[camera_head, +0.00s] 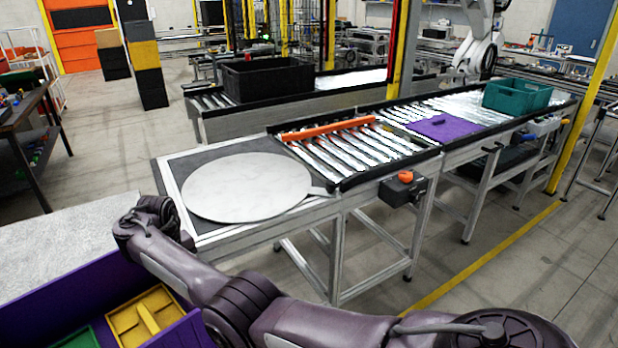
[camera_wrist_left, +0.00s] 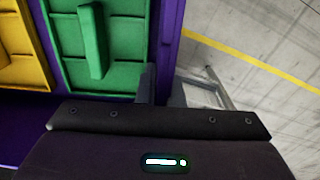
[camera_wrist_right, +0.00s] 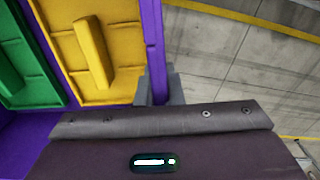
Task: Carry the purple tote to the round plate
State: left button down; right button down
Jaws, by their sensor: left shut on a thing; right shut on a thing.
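The purple tote (camera_head: 60,295) is at the bottom left of the head view, partly cut off by the frame. It holds a yellow insert (camera_head: 145,318) and a green insert (camera_head: 80,338). In the left wrist view, my left gripper (camera_wrist_left: 160,85) is shut on the tote's purple wall (camera_wrist_left: 168,40) beside the green insert. In the right wrist view, my right gripper (camera_wrist_right: 157,85) is shut on the purple wall (camera_wrist_right: 152,40) beside the yellow insert. The round plate (camera_head: 245,187), pale grey, lies empty on the near end of the conveyor table, beyond my arm and the tote.
A roller conveyor (camera_head: 350,150) runs right from the plate, with an orange bar (camera_head: 325,131), a purple lid-like piece (camera_head: 443,127) and a teal crate (camera_head: 517,97). A black crate (camera_head: 267,78) stands behind. A dark bench (camera_head: 25,120) is at left.

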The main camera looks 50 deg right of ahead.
aim_at(247, 180)
jog(key=k+l+z, duration=0.1)
jog(key=z, duration=0.4)
jog(key=k+l+z, duration=0.15)
jog(key=z, duration=0.3)
